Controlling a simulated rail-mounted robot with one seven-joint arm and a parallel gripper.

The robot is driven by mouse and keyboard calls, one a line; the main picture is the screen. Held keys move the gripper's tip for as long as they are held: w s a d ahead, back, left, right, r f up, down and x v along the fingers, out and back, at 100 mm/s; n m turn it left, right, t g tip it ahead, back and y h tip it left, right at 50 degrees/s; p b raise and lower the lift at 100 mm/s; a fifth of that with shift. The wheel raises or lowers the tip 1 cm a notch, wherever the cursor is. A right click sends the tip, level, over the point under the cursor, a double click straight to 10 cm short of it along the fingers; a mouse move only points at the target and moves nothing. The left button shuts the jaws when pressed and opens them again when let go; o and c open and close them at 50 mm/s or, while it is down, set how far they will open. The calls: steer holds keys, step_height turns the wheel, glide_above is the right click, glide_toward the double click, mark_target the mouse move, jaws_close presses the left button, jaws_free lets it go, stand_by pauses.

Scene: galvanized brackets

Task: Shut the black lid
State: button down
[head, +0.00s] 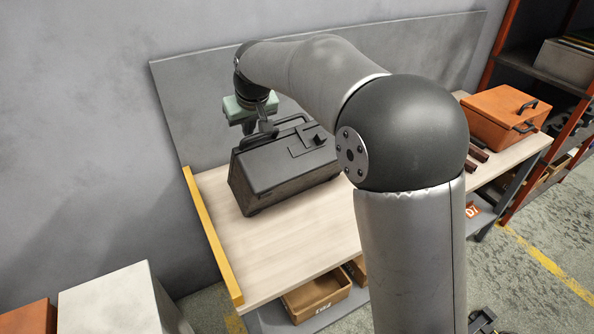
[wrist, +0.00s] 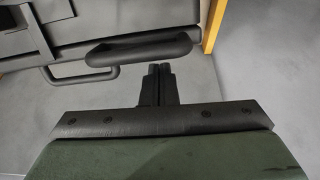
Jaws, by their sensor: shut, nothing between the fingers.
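The black case (head: 285,180) stands on the wooden bench on the left side of the head view. Its black lid (head: 276,158) forms the top face, with a raised block on it; I cannot tell whether it is fully down. A bar handle (wrist: 140,48) and a smaller handle show on the case in the wrist view. My gripper (wrist: 158,70), with a green body, is shut and empty.
The bench top (head: 300,235) is clear in front of the case. A yellow strip (head: 213,235) edges its left side, and a grey panel (head: 195,95) stands behind. An orange toolbox (head: 497,122) sits at the right. A cardboard bin (head: 316,298) is below the bench top.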

step_height(320, 180, up, 7)
steer(key=p, duration=0.4)
steer(key=shift+w+p, duration=0.15)
steer(key=shift+p, duration=0.15)
steer(key=shift+f, duration=0.1)
stand_by(0.8)
steer(key=s+d+f+m+g+h, duration=0.2)
steer(key=s+d+f+m, duration=0.1)
steer(key=s+d, duration=1.3)
steer(key=s+d+f+m+g, duration=0.1)
steer(key=s+d+f, duration=0.3)
steer(key=s, duration=0.5)
steer(key=s+d+f+m, duration=0.2)
steer(key=s+d+f, duration=0.2)
steer(key=s+d, duration=0.3)
steer(key=shift+s+d+g+h, duration=0.3)
steer(key=shift+s+d+g, duration=0.1)
steer(key=shift+s, duration=0.65)
